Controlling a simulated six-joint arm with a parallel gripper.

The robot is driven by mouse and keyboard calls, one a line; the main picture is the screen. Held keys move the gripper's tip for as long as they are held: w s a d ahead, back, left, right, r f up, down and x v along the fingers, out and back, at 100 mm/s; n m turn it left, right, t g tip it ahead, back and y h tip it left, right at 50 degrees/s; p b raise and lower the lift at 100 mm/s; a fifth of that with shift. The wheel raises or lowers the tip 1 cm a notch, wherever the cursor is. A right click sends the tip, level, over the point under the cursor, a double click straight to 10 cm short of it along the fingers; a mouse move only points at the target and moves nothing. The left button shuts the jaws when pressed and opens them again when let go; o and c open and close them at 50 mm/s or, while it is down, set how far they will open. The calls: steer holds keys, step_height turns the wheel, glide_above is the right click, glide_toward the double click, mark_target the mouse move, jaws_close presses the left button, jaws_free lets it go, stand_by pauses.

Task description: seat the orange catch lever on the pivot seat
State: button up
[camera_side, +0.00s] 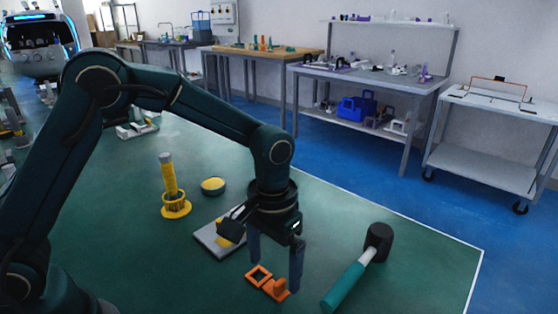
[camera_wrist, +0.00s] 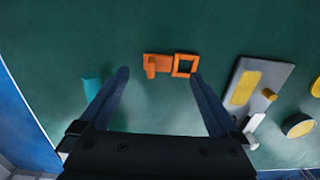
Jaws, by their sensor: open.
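The orange catch lever (camera_side: 281,288) lies flat on the green table, with a square open frame at one end and a raised block at the other. My gripper (camera_side: 275,276) is open above it, fingers pointing down on either side. In the wrist view the lever (camera_wrist: 157,63) shows between and just beyond the fingertips (camera_wrist: 160,73), its square frame close to the right finger. I cannot tell whether either finger touches it. A grey plate with a yellow pad and peg, apparently the pivot seat (camera_side: 208,240), lies behind my gripper and is partly hidden; it also shows in the wrist view (camera_wrist: 264,75).
A mallet with a teal handle (camera_side: 345,286) and black head lies at the right. A yellow post in a ringed base (camera_side: 172,190) and a round yellow-topped tin (camera_side: 213,186) stand behind the plate. The table's right side past the mallet is clear.

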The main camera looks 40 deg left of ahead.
steer(key=shift+r, duration=0.55)
steer(key=s+a+r+t, duration=0.5)
steer(key=s+a+r, duration=0.3)
steer(key=s, duration=0.5)
steer(key=shift+s+a+r+t, duration=0.15)
steer(key=shift+r+t, duration=0.15)
steer(key=shift+r, duration=0.9)
steer(key=shift+c, duration=0.3)
